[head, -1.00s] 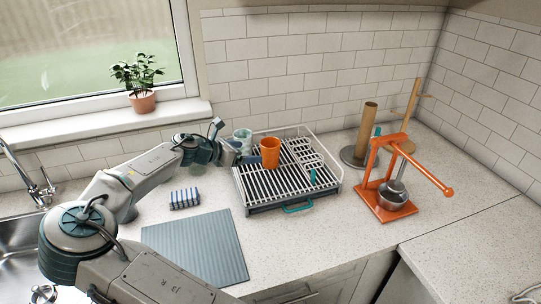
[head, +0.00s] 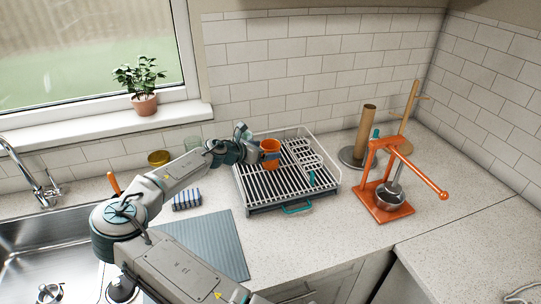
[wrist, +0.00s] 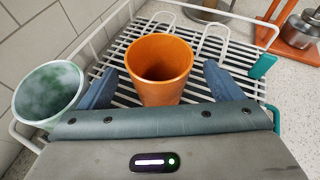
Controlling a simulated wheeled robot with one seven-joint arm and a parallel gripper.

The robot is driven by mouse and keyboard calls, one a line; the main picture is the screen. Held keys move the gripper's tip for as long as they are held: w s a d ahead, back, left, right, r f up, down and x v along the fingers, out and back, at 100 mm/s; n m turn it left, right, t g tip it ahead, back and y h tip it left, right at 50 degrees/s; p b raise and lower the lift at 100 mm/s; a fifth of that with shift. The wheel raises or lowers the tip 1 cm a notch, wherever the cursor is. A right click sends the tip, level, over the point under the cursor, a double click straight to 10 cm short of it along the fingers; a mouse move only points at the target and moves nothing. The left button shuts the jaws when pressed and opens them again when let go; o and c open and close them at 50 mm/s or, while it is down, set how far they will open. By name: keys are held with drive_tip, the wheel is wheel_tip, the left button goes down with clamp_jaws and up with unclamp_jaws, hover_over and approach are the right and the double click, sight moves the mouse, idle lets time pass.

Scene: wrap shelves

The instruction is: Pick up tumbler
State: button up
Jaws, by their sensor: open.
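The orange tumbler (head: 270,149) stands upright on the dish rack (head: 286,208); it also shows in the wrist view (wrist: 160,66). My gripper (wrist: 163,84) is open, with one blue finger on each side of the tumbler and the cup between them. In the wrist view small gaps seem to show between the fingers and the tumbler wall, but I cannot tell whether they touch. In the head view my wrist hides the rack's left rear part, and the gripper reaches the tumbler from the left.
A green-and-white cup (wrist: 48,92) stands close beside my left finger. An orange juicer press (head: 385,190) and a paper-towel holder (head: 365,135) stand to the right.

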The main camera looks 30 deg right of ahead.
sight(270, 149)
drive_tip(key=p+x, duration=0.1)
drive_tip(key=x, duration=0.2)
drive_tip(key=shift+d+f, duration=0.15)
drive_tip(key=c, duration=1)
drive_tip(key=shift+c, duration=0.4)
